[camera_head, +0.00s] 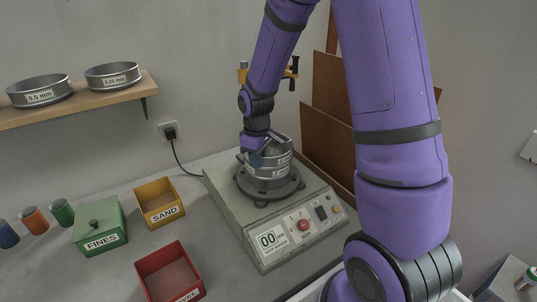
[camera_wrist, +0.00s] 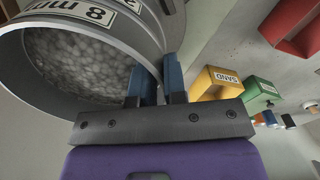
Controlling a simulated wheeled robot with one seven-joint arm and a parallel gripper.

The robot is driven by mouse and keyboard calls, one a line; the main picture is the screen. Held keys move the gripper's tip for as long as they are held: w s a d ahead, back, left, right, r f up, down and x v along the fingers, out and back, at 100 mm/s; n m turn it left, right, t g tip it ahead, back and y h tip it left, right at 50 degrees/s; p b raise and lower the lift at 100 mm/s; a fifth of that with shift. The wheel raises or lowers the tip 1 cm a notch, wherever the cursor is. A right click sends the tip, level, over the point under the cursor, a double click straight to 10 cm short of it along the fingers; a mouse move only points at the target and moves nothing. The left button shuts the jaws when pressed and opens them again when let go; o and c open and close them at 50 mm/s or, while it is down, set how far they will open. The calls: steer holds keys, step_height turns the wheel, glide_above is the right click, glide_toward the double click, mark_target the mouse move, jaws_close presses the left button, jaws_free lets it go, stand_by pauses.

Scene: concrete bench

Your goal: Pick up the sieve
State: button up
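The top sieve (camera_head: 280,146) is a round grey metal sieve. It stands on a stack on the shaker (camera_head: 240,215), upright in the head view. In the wrist view the sieve (camera_wrist: 95,30) fills the upper left, with an "8 mm" label and pale round stones inside. My gripper (camera_head: 257,158) is at the left side of its rim. In the wrist view my gripper (camera_wrist: 159,80) has one blue finger inside the sieve and one outside, close together, with the wall pinched between them. The fingertips are partly hidden by the wall.
Bins marked FINES (camera_head: 101,225) and SAND (camera_head: 160,202) and a red bin (camera_head: 169,272) stand left of the shaker. Two sieves (camera_head: 40,90) sit on a wall shelf (camera_head: 75,108). Brown boards (camera_head: 328,125) lean behind. Small coloured cups (camera_head: 35,219) stand far left.

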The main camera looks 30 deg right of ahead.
jaws_close()
